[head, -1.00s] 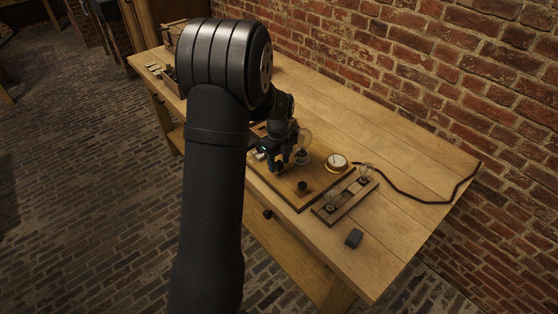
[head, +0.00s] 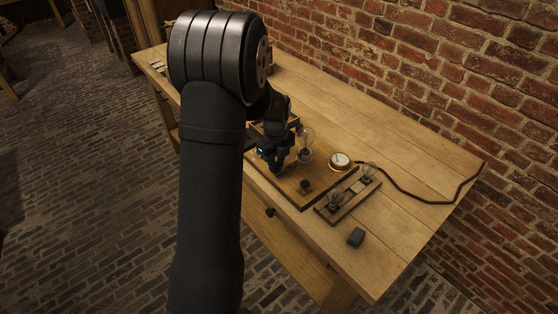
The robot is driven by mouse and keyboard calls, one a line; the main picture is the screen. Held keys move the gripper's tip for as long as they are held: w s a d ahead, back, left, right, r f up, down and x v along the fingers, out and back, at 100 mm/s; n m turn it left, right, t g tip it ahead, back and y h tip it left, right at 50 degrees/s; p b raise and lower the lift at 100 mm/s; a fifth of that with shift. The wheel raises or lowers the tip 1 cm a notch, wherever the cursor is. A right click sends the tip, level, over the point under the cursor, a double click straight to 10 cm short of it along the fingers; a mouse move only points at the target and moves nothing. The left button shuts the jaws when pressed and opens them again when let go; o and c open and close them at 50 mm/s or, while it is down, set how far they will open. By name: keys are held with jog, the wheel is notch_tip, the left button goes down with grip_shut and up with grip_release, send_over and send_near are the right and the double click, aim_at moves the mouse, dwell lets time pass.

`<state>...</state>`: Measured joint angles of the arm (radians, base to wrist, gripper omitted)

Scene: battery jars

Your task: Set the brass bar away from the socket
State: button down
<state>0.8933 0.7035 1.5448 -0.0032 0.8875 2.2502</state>
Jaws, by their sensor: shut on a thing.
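My gripper (head: 276,166) is low over the near left part of the wooden board (head: 287,192), its fingers pointing down. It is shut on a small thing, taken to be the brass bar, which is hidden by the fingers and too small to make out. A clear glass bulb (head: 305,140) stands upright on the board just right of the gripper. A small dark round socket (head: 305,186) is on the board in front of the bulb and looks empty. My arm covers the board's left end.
A round brass gauge (head: 340,160) sits at the board's right side. A narrow wooden rack (head: 351,193) with two bulbs lies right of the board. A dark block (head: 356,237) and a black cable (head: 420,199) are on the bench (head: 400,235). The bench's right part is mostly clear.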

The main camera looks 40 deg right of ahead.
jog(key=shift+a, duration=0.2)
jog(key=c, duration=1.2)
grip_release()
jog(key=shift+c, duration=0.2)
notch_tip(320, 180, up, 18)
jog(key=shift+f, duration=0.25)
jog(key=shift+f, duration=0.15)
notch_tip(320, 180, down, 17)
jog(key=shift+f, duration=0.15)
jog(key=shift+d, duration=0.35)
